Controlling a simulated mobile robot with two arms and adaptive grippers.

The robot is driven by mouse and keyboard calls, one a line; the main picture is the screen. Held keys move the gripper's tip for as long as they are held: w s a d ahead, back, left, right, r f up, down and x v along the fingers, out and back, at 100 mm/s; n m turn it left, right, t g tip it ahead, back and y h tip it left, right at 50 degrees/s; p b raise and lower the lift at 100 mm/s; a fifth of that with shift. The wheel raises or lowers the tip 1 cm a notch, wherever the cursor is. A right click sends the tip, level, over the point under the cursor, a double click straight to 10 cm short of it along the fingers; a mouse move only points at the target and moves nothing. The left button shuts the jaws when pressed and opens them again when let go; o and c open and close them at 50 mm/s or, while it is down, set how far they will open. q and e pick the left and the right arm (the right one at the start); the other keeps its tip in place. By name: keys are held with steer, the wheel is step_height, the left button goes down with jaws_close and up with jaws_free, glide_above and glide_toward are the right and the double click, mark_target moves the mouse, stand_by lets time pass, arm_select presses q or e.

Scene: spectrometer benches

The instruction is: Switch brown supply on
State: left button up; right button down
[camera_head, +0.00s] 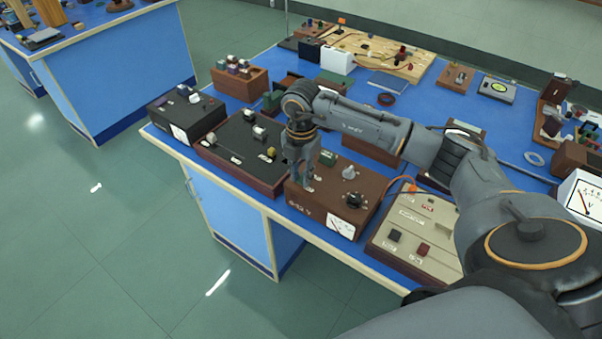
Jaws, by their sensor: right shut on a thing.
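The brown supply (322,207) is a brown box near the front edge of the blue bench. It has a white dial meter on its front right, a grey knob (349,172), a dark knob (355,200) and a green part on top. My right gripper (304,184) reaches down from above onto the left part of its top panel. Its fingers are shut on a small part there, seemingly the switch, which they mostly hide. I cannot tell the switch's position. My left gripper is not in view.
A black-topped box (240,150) stands close on the left, with a smaller black metered box (187,118) beyond it. A beige box (415,238) stands close on the right. My right arm covers the bench's middle. Open floor lies at left.

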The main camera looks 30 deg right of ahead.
steer(key=shift+w+d+r+g+y, duration=0.1)
steer(key=shift+d+g+y, duration=0.15)
steer(key=shift+y, duration=0.55)
steer(key=shift+w+d+r+g+y, duration=0.15)
steer(key=shift+g+y, duration=0.2)
steer(key=shift+y, duration=0.45)
steer(key=shift+s+f, duration=0.1)
steer(key=c, duration=1.2)
jaws_free()
steer(key=shift+o, duration=0.2)
steer(key=v, duration=1.2)
steer(key=shift+a, duration=0.1)
